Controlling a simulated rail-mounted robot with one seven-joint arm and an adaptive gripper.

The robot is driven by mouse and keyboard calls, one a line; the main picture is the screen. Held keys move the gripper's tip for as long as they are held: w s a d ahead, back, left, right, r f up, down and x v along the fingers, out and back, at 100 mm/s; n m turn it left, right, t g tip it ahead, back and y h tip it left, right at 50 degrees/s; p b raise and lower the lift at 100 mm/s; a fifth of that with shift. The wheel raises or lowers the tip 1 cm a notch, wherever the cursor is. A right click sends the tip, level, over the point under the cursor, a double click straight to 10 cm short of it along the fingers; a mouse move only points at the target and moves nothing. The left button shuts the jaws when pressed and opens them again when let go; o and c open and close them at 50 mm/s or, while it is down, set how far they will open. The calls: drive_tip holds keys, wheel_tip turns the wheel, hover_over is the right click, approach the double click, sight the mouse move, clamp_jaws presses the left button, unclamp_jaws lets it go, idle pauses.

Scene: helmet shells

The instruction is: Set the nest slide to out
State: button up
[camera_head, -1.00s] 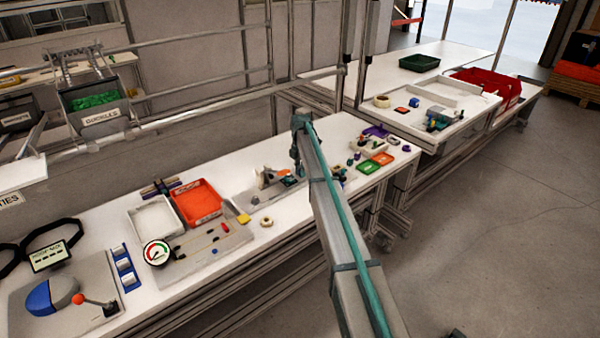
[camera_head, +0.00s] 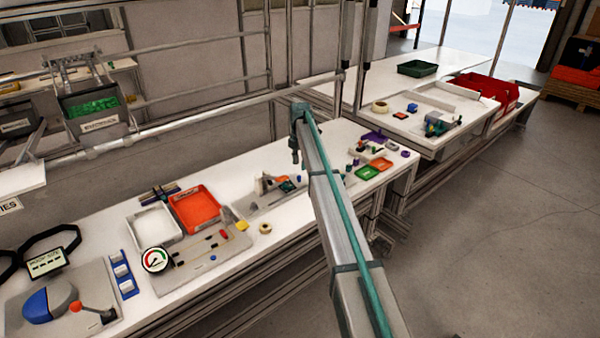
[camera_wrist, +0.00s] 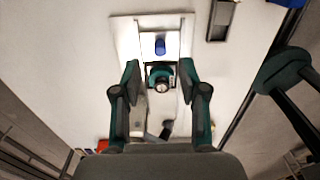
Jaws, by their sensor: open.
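My gripper (camera_head: 296,158) hangs over the near workbench, above a grey plate fixture (camera_head: 262,203) that carries small orange, blue and teal parts. In the wrist view my gripper (camera_wrist: 160,76) is open and empty, its two teal fingers spread. Between and beyond them is a pale fixture (camera_wrist: 124,36) with a blue knob (camera_wrist: 160,46) and a round teal-and-grey part (camera_wrist: 160,80). No gap or contact below the fingers can be judged. I cannot tell for sure which part is the nest slide or how it is set.
Left of the fixture stand an orange tray (camera_head: 197,209), a white tray (camera_head: 154,226) and a dial gauge (camera_head: 155,260). Green (camera_head: 369,173) and orange (camera_head: 381,164) small trays lie to the right. In the wrist view a grey tray (camera_wrist: 221,20) lies at the upper right.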

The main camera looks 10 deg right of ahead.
wheel_tip(320, 180, up, 5)
idle(0.3)
